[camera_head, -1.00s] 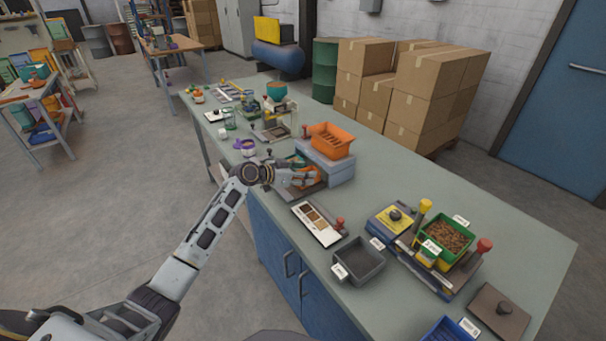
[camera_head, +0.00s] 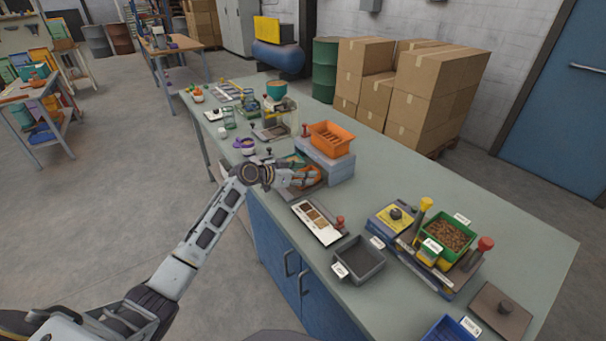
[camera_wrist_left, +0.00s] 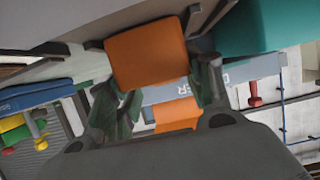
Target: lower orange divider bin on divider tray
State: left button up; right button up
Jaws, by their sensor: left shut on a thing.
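My left gripper (camera_head: 297,178) is shut on an orange divider bin (camera_head: 312,175) at the near side of the grey block. The gripper hides part of the bin in the head view. In the left wrist view the bin (camera_wrist_left: 147,55) shows as an orange face between the two fingers (camera_wrist_left: 165,98). The bin is low, close over the dark divider tray (camera_head: 314,188); I cannot tell if they touch. A second orange bin (camera_head: 331,139) rests on top of the grey block (camera_head: 337,166). My right gripper is not in view.
A card with brown samples (camera_head: 318,222), an empty grey bin (camera_head: 358,260) and a green bin of brown pieces (camera_head: 447,238) stand nearer. The tabletop (camera_head: 420,180) right of the block is clear.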

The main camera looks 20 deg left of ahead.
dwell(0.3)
pick_arm(q)
jog(key=o, duration=1.1)
jog(key=o, duration=0.4)
jog(key=shift+r, duration=0.1)
notch_tip(320, 180, up, 8)
jog(key=p, duration=0.5)
dwell(0.6)
dwell(0.6)
